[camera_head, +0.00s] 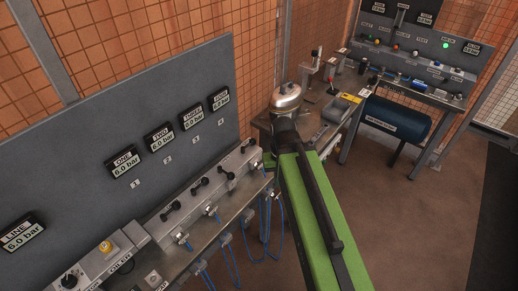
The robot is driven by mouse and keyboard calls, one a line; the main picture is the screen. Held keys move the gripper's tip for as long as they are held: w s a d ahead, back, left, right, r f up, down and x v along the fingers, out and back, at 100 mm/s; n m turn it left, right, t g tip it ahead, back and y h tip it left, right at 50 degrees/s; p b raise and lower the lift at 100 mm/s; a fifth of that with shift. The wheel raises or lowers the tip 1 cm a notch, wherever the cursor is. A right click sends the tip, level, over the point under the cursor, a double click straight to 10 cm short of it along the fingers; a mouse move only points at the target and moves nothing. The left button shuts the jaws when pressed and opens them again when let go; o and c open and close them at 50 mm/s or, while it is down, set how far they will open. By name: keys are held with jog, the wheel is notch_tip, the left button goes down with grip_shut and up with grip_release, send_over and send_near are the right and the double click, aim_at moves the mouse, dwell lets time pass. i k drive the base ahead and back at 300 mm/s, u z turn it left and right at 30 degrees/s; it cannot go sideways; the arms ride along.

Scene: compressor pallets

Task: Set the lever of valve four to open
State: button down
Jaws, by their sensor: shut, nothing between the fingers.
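Valve four's lever (248,145) is the small black lever at the far end of the grey valve block (150,228), below the display marked FOUR (219,98), which reads 6.0 bar. This lever appears to lie along the block, but it is small. Lever three (226,173) is turned more crosswise. Lever two (199,185) and lever one (171,210) lie along the block. My green and black arm reaches up from the lower right, its far end right of lever four. I cannot make out my gripper's fingers; the arm seems to hide them.
A grey panel (90,110) stands behind the block. Blue hoses (232,262) hang from its front fittings. A silver domed object (285,97) is at the arm's far end. A bench with a dark blue tank (396,119) stands back right. Open floor (420,220) lies right.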

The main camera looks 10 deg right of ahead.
aim_at(253, 141)
jog(key=u, duration=4.2)
jog(key=i, duration=0.1)
jog(key=z, duration=1.45)
jog(key=k, duration=1.05)
jog(key=z, duration=0.9)
jog(key=i, duration=1.05)
jog(key=u, duration=0.2)
